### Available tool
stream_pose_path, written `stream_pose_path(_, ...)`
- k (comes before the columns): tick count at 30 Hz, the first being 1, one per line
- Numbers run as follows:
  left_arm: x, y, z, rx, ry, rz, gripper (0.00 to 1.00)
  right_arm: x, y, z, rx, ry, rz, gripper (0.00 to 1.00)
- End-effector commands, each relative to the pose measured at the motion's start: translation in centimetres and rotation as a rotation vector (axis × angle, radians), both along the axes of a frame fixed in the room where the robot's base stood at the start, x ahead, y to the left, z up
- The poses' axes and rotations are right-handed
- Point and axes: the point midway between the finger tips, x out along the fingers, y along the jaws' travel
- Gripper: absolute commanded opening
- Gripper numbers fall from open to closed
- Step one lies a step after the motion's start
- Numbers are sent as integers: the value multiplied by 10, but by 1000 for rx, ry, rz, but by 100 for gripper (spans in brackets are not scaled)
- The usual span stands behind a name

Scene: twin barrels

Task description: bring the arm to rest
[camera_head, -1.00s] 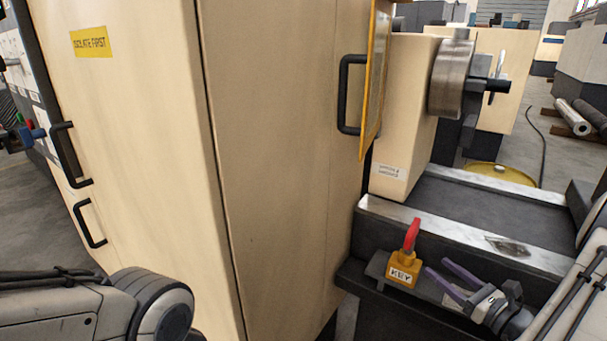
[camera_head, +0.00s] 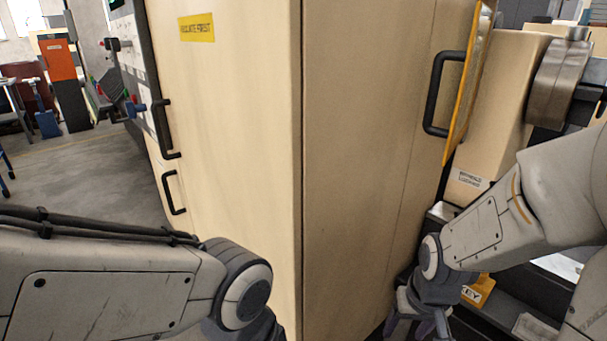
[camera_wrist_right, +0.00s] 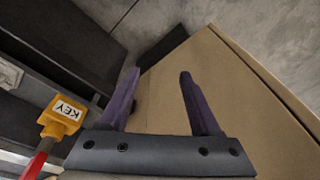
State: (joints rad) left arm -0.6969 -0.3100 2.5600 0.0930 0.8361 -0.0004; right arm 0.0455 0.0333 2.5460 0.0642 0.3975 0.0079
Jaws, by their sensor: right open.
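My right gripper (camera_head: 418,328) is low in the head view, beside the lower right edge of the beige cabinet (camera_head: 365,180). Its fingertips are cut off there by the bottom edge. In the right wrist view its two purple fingers (camera_wrist_right: 158,75) are spread apart with nothing between them. A yellow block marked KEY (camera_head: 478,290) is partly hidden behind my right forearm. In the right wrist view the block (camera_wrist_right: 60,117) and its red handle (camera_wrist_right: 36,162) are left of the gripper and apart from it. My left arm comes in at lower left; its gripper is out of view.
The cabinet stands close in front of both arms, with black handles (camera_head: 436,95) and a yellow-edged panel (camera_head: 468,85) at right. A lathe chuck (camera_head: 556,82) is at upper right. Open floor (camera_head: 80,180) shows at left, with an orange-topped stand (camera_head: 62,60) beyond.

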Motion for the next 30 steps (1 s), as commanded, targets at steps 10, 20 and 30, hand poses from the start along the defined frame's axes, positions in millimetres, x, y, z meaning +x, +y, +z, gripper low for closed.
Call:
stream_pose_path(10, 0, 0, 0, 0, 0, 0, 64, -39, 89, 36, -9, 3, 402, 64)
stream_pose_path(20, 0, 0, 0, 0, 0, 0, 64, -110, 139, 61, 7, 91, 688, 64)
stream_pose_path(30, 0, 0, 55, 0, 0, 0, 64, -129, 144, 121, 7, 119, 754, 64)
